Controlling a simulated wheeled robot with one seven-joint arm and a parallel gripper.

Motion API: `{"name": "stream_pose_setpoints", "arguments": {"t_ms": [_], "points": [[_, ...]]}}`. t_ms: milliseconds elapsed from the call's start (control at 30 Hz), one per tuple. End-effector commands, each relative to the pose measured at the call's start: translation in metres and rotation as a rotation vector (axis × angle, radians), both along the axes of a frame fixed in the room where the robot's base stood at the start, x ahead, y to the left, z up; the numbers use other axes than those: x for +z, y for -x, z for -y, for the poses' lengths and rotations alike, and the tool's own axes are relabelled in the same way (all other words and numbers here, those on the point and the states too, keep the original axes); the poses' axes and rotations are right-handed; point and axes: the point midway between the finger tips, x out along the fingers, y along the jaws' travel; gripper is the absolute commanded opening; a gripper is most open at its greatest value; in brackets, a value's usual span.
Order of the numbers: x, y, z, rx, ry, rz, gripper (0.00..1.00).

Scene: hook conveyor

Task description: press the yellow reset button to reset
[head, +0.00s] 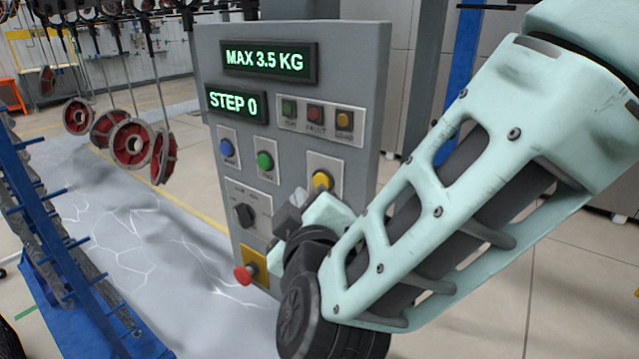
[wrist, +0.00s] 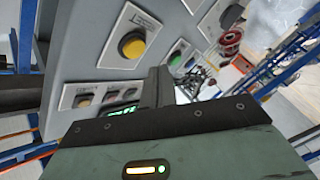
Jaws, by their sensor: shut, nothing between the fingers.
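The yellow button (head: 321,180) sits on a light plate at the lower right of the grey control panel (head: 345,60). It also shows in the wrist view (wrist: 131,45), round and unobstructed, on a plate with a small label I cannot read. My gripper (head: 298,198) is shut and empty in front of the panel, just below and left of the yellow button in the head view. In the wrist view the closed fingers (wrist: 160,72) point towards the panel beside the button. I cannot tell whether they touch the panel; they look apart from the button.
The panel also carries a blue button (head: 226,148), a green button (head: 265,161), a black rotary switch (head: 244,215), a red emergency stop (head: 243,275) and a lamp row (head: 315,114). Displays read "MAX 3.5 KG" and "STEP 0". Red wheels (head: 131,144) hang left; a blue rack (head: 40,220) stands nearby.

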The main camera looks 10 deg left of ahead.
Motion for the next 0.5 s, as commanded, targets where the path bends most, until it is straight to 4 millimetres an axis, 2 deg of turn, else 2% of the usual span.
{"name": "stream_pose_setpoints", "arguments": {"t_ms": [233, 500], "points": [[0.0, 0.022, -0.009, 0.002, 0.001, 0.001, 0.0], [0.0, 0.028, -0.011, -0.001, 0.001, 0.001, 0.0]]}}
